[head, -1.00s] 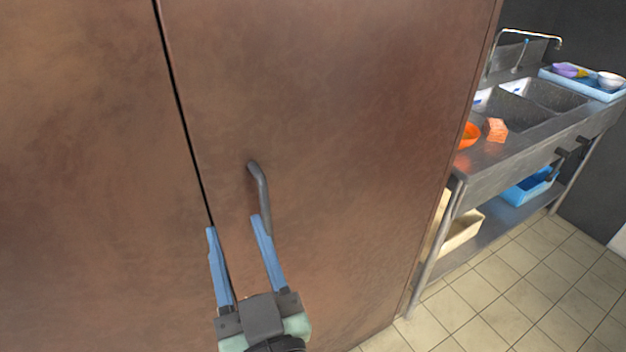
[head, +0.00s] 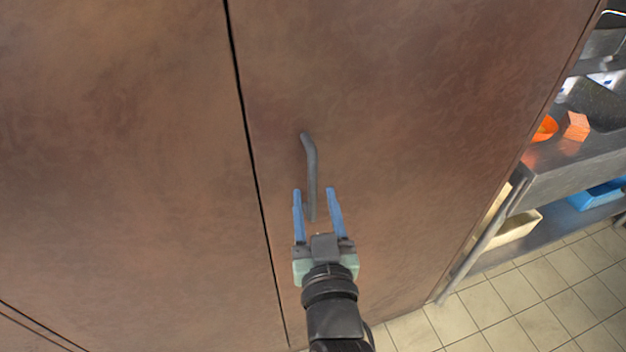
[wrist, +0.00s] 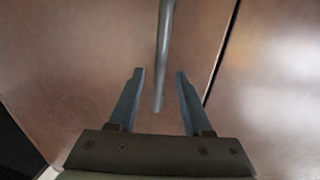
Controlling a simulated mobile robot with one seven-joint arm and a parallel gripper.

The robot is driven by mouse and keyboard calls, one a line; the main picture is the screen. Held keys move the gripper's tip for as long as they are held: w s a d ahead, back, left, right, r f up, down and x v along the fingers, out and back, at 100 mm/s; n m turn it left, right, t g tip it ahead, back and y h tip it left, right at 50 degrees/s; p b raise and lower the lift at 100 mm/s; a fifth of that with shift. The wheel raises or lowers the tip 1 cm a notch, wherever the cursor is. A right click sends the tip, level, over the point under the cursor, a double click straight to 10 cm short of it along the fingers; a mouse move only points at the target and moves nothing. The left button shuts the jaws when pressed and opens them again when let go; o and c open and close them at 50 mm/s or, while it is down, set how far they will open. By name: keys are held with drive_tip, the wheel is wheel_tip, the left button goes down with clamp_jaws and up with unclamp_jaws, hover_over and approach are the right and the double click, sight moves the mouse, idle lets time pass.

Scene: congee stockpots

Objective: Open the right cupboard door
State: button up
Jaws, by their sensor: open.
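The right cupboard door (head: 420,120) is a brown panel and is shut, with a thin dark seam along its left edge. Its grey bar handle (head: 311,165) runs upright near that seam. My gripper (head: 316,190) is open, with its two blue fingers on either side of the handle's lower end in the head view. In the wrist view the handle (wrist: 164,60) comes down between the open fingertips (wrist: 160,72), and its lower end shows. The fingers do not close on it; whether either touches it I cannot tell.
The left cupboard door (head: 120,140) is shut beside the seam. A steel sink bench (head: 575,165) stands to the right, with an orange sponge-like block (head: 577,126) on top and a blue bin (head: 600,194) below. Tiled floor (head: 500,310) is free at lower right.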

sight(313, 190)
drive_tip(key=shift+w+a, duration=0.2)
drive_tip(key=shift+w, duration=1.65)
drive_tip(key=shift+c, duration=0.2)
clamp_jaws()
